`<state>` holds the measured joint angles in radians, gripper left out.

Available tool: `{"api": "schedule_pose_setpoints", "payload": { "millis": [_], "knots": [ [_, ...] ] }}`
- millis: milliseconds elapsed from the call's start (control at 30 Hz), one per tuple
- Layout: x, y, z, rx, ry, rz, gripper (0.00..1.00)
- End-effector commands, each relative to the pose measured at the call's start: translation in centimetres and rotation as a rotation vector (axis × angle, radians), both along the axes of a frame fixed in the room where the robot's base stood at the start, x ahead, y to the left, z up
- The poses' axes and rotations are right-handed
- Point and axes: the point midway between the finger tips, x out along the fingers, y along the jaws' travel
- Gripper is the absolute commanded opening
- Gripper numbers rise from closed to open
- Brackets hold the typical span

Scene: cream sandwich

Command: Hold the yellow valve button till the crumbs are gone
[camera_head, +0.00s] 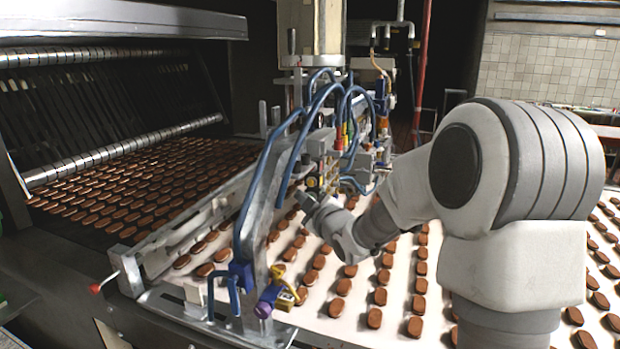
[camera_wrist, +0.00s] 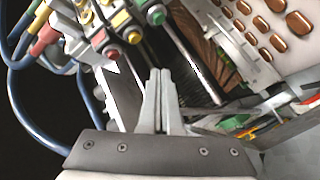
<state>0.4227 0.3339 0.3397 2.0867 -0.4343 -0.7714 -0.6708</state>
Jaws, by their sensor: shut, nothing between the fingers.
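In the wrist view a valve block at the upper left carries red (camera_wrist: 112,52), yellow (camera_wrist: 134,37) and green (camera_wrist: 156,15) buttons in a slanting row. More coloured parts sit behind them. The yellow valve button is between the red and the green. My gripper (camera_wrist: 161,72) is shut, with its two fingers together and nothing between them. In the picture its tips lie below and right of the yellow button, with a visible gap. In the head view my gripper (camera_head: 306,201) is close to the valve block and partly hidden. I cannot make out crumbs clearly.
Blue hoses (camera_head: 262,190) loop around the valves. A metal guide frame (camera_head: 190,222) stands left of my gripper. Brown biscuits lie in rows on the pale belt (camera_head: 335,318) below and on the dark conveyor at left. A red pipe (camera_head: 421,70) stands behind.

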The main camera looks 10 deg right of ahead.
Motion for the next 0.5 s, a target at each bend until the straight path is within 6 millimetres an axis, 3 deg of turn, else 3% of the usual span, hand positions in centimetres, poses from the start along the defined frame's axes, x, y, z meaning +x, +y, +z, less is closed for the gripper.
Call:
{"api": "schedule_pose_setpoints", "payload": {
  "millis": [200, 500],
  "knots": [
    [2.2, -1.5, 0.0, 0.002, -0.003, 0.0, 0.0],
    [3.2, -2.2, -0.1, 0.0, 0.0, 0.0, 0.0]
  ]
}}
